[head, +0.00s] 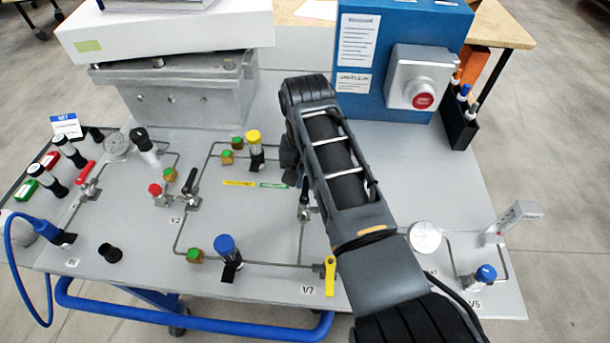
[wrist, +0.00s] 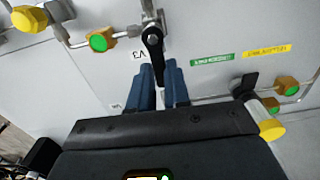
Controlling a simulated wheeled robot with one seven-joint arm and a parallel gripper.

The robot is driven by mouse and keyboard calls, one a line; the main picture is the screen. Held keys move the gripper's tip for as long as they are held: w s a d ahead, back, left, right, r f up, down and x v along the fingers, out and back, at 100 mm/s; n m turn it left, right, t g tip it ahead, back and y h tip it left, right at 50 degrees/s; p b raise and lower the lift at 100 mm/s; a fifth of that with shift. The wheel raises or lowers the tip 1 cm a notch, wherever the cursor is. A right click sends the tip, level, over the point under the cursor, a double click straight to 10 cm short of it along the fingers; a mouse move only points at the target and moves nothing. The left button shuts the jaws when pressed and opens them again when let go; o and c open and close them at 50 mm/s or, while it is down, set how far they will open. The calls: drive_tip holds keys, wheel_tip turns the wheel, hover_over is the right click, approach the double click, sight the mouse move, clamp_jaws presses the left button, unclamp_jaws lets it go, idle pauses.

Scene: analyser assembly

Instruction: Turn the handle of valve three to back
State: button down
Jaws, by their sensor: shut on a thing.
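Valve three has a metal body and a black lever handle (wrist: 153,45), with its V3 label (wrist: 138,53) beside it in the wrist view. My gripper (wrist: 163,88) has its two blue fingers on either side of the lever's far part and is shut on it. The lever's tip is hidden between the fingers and under the gripper body. In the head view the handle (head: 305,190) points from its metal body (head: 306,213) toward the back of the panel. My gripper (head: 290,158) is mostly hidden there behind my wrist.
A yellow-topped black fitting (head: 254,140) stands close left of my gripper. A yellow lever (head: 330,272) near V7, a gauge (head: 425,237) and a blue knob (head: 225,244) are nearer the front. A blue box with a red button (head: 423,100) stands at the back.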

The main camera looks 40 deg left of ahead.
sight(306, 184)
drive_tip(key=c, duration=1.1)
unclamp_jaws()
drive_tip(key=shift+r+b, duration=0.5)
drive_tip(key=shift+r, duration=3.4)
